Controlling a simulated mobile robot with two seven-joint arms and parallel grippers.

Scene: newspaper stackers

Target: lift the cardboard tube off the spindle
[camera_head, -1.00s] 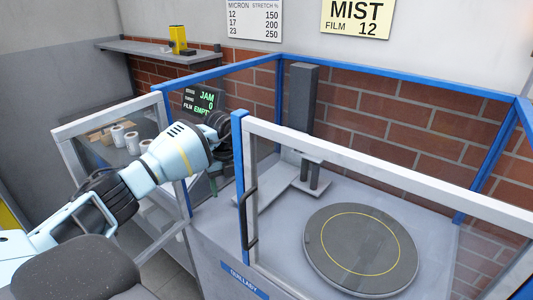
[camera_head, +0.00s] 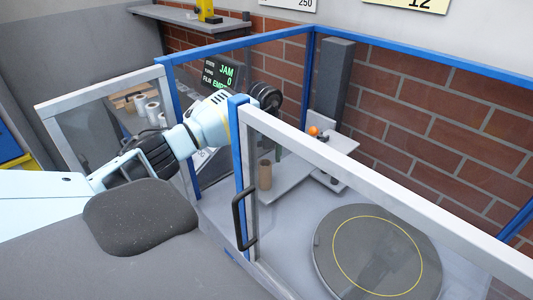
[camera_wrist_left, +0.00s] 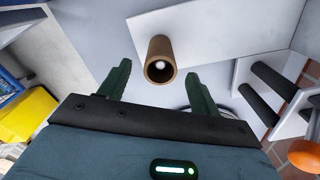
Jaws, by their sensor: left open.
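The brown cardboard tube (camera_head: 265,175) stands upright on a pale plate inside the blue-framed enclosure. In the left wrist view the tube (camera_wrist_left: 160,60) is seen nearly end-on. A pale spot shows in its bore; I cannot tell whether this is the spindle, which is otherwise hidden. My left gripper (camera_wrist_left: 159,75) is open and empty, its dark green fingers either side of the tube in the picture, with the tube apparently beyond the tips. In the head view the dark end of my left arm is above the tube, fingers unclear. My right gripper is not in view.
A white-framed panel with a black handle (camera_head: 240,220) stands before the tube. A grey mast (camera_head: 335,80) and a carriage with an orange knob (camera_head: 314,131) stand right of it. A round turntable (camera_head: 375,255) lies at front right. White rolls stand left.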

